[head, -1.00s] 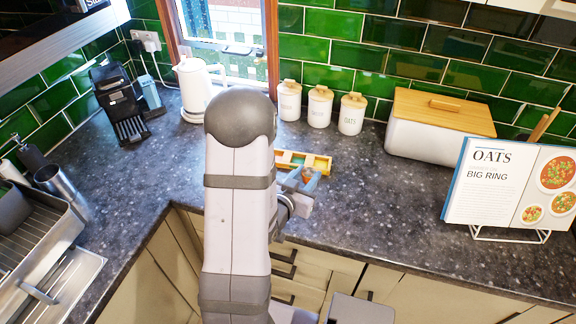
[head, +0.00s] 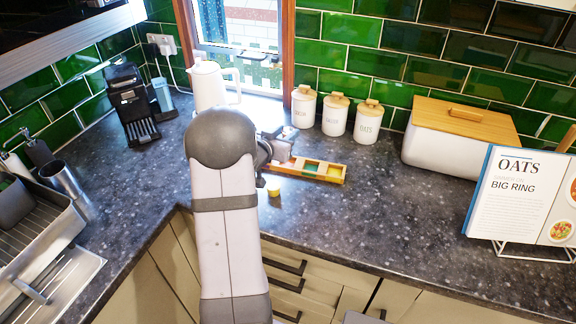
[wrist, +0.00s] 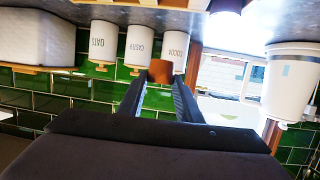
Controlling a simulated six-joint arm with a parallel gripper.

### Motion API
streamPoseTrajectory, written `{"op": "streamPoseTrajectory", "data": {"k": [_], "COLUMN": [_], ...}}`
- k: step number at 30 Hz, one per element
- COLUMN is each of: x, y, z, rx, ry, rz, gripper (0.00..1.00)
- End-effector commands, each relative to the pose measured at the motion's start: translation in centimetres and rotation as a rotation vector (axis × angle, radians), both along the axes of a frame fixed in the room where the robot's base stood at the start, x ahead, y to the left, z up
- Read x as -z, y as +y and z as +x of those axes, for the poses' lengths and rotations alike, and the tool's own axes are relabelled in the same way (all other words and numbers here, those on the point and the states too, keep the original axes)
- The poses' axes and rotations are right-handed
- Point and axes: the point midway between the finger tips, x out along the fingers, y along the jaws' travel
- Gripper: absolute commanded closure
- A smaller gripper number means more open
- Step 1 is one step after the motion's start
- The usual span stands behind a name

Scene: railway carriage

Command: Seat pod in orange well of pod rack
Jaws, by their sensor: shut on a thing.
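The pod rack (head: 344,178) is a low orange-sided tray on the counter, below the canisters. The pod's height over the rack is hard to tell.
A small yellow pod-like piece (head: 273,187) stands on the counter in front of the rack. Three white canisters (head: 335,117) stand behind, the kettle (head: 208,86) to the left, a bread bin (head: 450,150) and book stand to the right. Counter right of the rack is clear.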

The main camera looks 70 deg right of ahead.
Motion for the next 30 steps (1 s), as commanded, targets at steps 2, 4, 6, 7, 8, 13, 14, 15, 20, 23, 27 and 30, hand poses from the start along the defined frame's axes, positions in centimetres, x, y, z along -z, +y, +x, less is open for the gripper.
{"op": "streamPoseTrajectory", "data": {"k": [2, 4, 6, 7, 8, 13, 14, 15, 20, 23, 27, 30], "x": [0.2, 0.3, 0.3, 0.3, 0.5, 2.3, 2.7, 3.3, 5.2, 5.8, 6.1, 6.3], "y": [0.1, 0.1, 0.1, 0.1, 0.1, 0.1, 0.1, 0.1, 0.1, 0.1, 0.1, 0.1], "z": [0.0, 0.0, 0.0, 0.0, 0.0, 0.0, 0.0, 0.0, 0.1, 0.1, 0.1, 0.0], "rx": [-0.009, -0.016, -0.018, -0.018, -0.018, -0.017, -0.018, -0.019, -0.018, -0.017, -0.017, -0.018], "ry": [-0.001, -0.001, 0.000, 0.000, 0.000, 0.002, 0.003, 0.002, 0.002, -0.001, -0.001, 0.000], "rz": [0.000, -0.001, -0.001, 0.000, 0.000, 0.003, 0.003, 0.003, 0.001, -0.001, -0.002, -0.001], "gripper": [0.89, 0.89, 0.89, 0.89, 0.89, 0.89, 0.89, 0.89, 0.89, 0.89, 0.89, 0.89]}}
